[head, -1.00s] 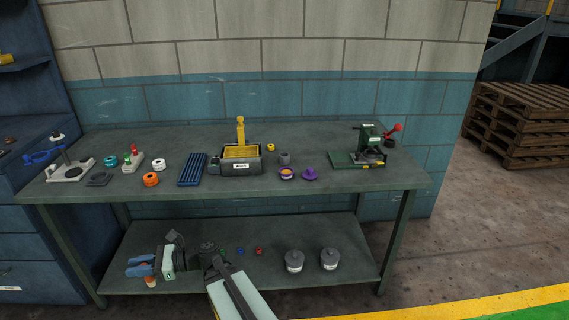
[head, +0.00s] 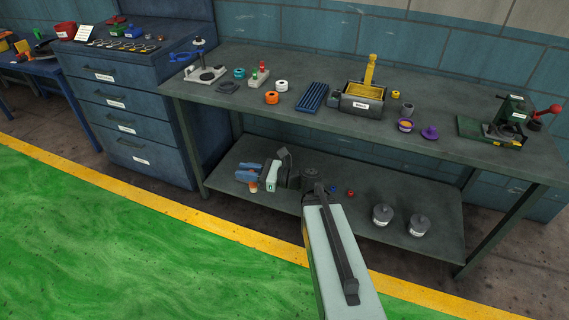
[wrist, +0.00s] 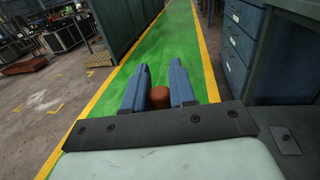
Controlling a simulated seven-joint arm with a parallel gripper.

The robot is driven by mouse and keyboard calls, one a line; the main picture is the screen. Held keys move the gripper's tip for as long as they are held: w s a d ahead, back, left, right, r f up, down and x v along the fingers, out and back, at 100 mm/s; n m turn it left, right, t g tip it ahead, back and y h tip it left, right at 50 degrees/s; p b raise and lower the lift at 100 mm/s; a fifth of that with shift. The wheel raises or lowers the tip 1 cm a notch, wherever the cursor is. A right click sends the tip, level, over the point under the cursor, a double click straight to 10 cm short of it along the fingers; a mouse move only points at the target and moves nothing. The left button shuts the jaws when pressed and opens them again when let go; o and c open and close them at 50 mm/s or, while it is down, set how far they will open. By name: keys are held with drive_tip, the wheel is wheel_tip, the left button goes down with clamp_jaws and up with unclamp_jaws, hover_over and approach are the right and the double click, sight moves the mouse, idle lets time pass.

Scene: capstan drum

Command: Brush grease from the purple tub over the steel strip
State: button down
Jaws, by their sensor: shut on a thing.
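The purple tub (head: 405,125) stands open on the bench top, with yellowish-orange content showing. Its purple lid (head: 429,133) lies apart from it, just to the right. My gripper (head: 246,172) has blue fingers and is in front of the bench's lower shelf, well left of and below the tub. It is shut on a brown, round-ended thing (wrist: 160,97), which looks like a brush handle. In the head view its orange-brown end (head: 253,187) shows under the fingers; I see no bristles. I cannot pick out the steel strip in either view.
Two grey canisters (head: 400,220) are on the shelf. The green floor is clear.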

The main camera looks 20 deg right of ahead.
idle(0.4)
drive_tip(key=s+d+r+m+t+h, duration=0.1)
drive_tip(key=d+r+m+t+h, duration=0.3)
drive_tip(key=d, duration=1.4)
drive_tip(key=s+d+r+m+t+h, duration=0.1)
drive_tip(key=d+r+h, duration=0.4)
drive_tip(key=d, duration=1.3)
drive_tip(key=s+d+r+m+t+h, duration=0.2)
drive_tip(key=d+r, duration=0.5)
drive_tip(key=d, duration=1.1)
drive_tip(key=w+d+r+m, duration=0.15)
drive_tip(key=w+d, duration=0.25)
drive_tip(key=d, duration=0.4)
drive_tip(key=shift+m+h, duration=0.25)
drive_tip(key=shift+h, duration=0.15)
drive_tip(key=shift+s+a+f, duration=0.1)
drive_tip(key=shift+f, duration=1.45)
drive_tip(key=shift+a+f, duration=0.1)
drive_tip(key=shift+f, duration=1.4)
drive_tip(key=shift+f, duration=0.5)
drive_tip(key=shift+r, duration=0.1)
wheel_tip(320, 180, up, 7)
